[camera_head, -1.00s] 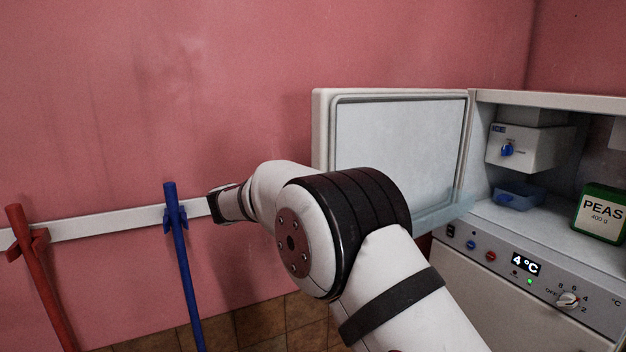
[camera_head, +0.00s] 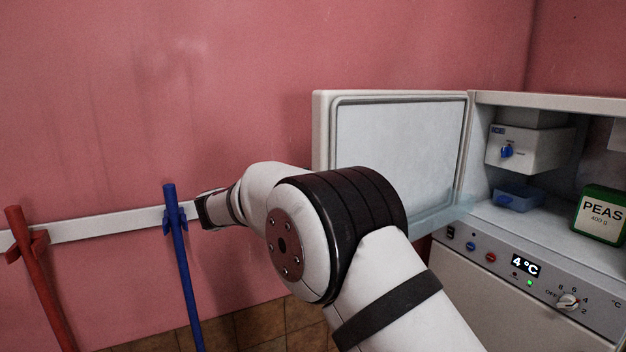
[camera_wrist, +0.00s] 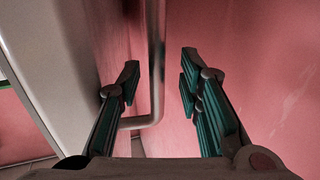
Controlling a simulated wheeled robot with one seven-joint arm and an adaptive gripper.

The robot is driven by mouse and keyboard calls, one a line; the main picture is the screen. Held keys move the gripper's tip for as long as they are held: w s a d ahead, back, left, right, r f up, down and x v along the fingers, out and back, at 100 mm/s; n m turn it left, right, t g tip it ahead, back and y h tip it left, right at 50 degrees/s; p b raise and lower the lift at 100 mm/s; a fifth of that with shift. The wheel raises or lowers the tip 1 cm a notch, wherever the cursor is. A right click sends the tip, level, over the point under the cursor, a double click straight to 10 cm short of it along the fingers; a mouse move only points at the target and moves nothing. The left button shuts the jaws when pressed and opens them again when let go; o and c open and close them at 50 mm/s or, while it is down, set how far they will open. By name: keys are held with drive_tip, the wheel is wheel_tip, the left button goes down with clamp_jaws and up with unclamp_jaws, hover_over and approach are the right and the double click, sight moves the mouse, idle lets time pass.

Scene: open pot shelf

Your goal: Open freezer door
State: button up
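The freezer door (camera_head: 400,140) stands swung wide open on the left of the cabinet in the head view, with its pale inner panel and seal facing me. My gripper (camera_wrist: 160,72) shows in the wrist view with its two green-padded fingers apart. A grey metal bar handle (camera_wrist: 155,55) appears in the gap between the fingers, and its lower end bends left. I cannot tell whether a finger touches it. A pale upright edge, likely the door's (camera_wrist: 45,60), is left of the fingers. My arm hides the door's lower part in the head view, and the fingers do not show there.
The open compartment (camera_head: 545,225) holds a green peas box (camera_head: 600,213) and a blue tray (camera_head: 517,198). A control panel (camera_head: 525,272) reading 4 °C is below it. A blue pole (camera_head: 180,250) and a red pole (camera_head: 38,270) stand at the left by a white rail (camera_head: 105,224).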

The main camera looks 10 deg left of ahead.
drive_tip(key=v, duration=0.9)
drive_tip(key=shift+s+a, duration=0.2)
drive_tip(key=shift+s, duration=0.05)
drive_tip(key=shift+s, duration=0.1)
